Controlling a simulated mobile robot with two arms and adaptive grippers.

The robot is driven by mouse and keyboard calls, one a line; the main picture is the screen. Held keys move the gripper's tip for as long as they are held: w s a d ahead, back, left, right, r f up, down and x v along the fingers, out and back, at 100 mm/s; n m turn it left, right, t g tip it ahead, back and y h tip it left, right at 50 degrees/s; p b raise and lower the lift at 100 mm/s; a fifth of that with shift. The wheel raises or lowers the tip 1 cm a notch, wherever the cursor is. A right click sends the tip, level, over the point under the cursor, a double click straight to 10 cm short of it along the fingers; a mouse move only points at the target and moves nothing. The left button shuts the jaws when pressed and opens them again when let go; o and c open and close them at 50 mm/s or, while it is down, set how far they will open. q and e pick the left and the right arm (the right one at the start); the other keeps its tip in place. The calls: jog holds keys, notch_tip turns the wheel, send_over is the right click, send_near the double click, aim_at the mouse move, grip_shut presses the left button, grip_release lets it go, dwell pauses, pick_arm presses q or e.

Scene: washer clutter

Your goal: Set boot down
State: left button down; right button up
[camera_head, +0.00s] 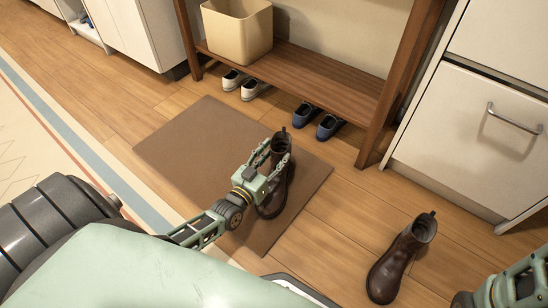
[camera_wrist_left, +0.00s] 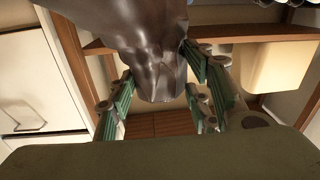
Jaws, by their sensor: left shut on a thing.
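A dark brown ankle boot (camera_head: 277,190) is in my left gripper (camera_head: 272,162), over the brown mat near its right side. The boot is roughly upright with its toe toward the bottom of the picture; I cannot tell whether its sole touches the mat. In the left wrist view the boot (camera_wrist_left: 140,50) fills the top middle, between the green fingers of the left gripper (camera_wrist_left: 160,90). A second brown boot (camera_head: 400,262) stands on the wood floor to the right. My right gripper (camera_head: 515,290) is partly cut off at the bottom right corner, near that boot, its fingertips unclear.
The brown mat (camera_head: 185,150) is mostly bare. A wooden bench (camera_head: 320,80) bears a beige bin (camera_head: 237,32). White shoes (camera_head: 250,90) and blue shoes (camera_head: 328,127) sit under the bench. A white drawer cabinet (camera_head: 465,140) stands at the right.

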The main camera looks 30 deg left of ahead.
pick_arm(q)
jog(key=shift+r, duration=0.1)
jog(key=c, duration=0.9)
grip_release()
